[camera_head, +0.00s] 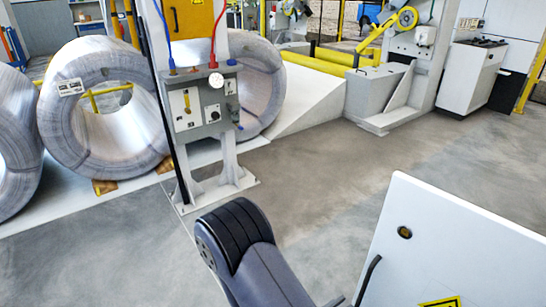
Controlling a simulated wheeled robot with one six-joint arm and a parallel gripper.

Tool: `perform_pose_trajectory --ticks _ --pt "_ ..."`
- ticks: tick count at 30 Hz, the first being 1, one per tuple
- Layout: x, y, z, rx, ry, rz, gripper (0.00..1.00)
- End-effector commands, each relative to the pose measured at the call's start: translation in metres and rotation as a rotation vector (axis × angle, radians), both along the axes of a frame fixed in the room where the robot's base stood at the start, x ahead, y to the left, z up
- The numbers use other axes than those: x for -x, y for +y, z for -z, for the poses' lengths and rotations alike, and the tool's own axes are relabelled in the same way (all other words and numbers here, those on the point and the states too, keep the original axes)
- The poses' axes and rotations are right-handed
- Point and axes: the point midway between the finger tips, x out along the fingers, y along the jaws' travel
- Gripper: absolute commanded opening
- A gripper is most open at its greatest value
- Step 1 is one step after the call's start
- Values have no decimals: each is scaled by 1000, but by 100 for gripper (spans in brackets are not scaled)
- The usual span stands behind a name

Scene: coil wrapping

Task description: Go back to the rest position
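One dark grey, rounded link of my arm shows at the bottom centre of the head view. My gripper is not in view, so I cannot see whether it is open or shut or holds anything. Large wrapped coils lie on their sides at the left, with their round openings facing me. The nearest whole coil (62,131) carries a small white label. Another coil (262,85) is partly hidden behind a grey control post, and one more coil (14,150) is cut off by the left edge.
The control post (205,105) with a gauge, buttons and red and blue hoses stands on the floor ahead of my arm. A white ramp (308,98) and yellow rollers (345,62) lie behind it. A machine with a white cabinet (472,78) stands at upper right. The grey floor (320,180) between is clear.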

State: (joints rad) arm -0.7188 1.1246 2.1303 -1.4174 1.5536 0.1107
Motion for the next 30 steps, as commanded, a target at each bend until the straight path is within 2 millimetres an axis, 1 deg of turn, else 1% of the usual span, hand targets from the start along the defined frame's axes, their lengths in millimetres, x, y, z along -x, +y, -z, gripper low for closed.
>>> perform_pose_trajectory --ticks 1,9,18,24,30 --pt "-3 -6 1 -1 -1 6 16" --pt "-19 -32 1 -2 -1 6 16" --pt "-35 -57 0 -1 -2 4 16" --pt "-41 -66 0 -1 -1 2 16" --pt "-43 -68 0 -1 -1 0 16"
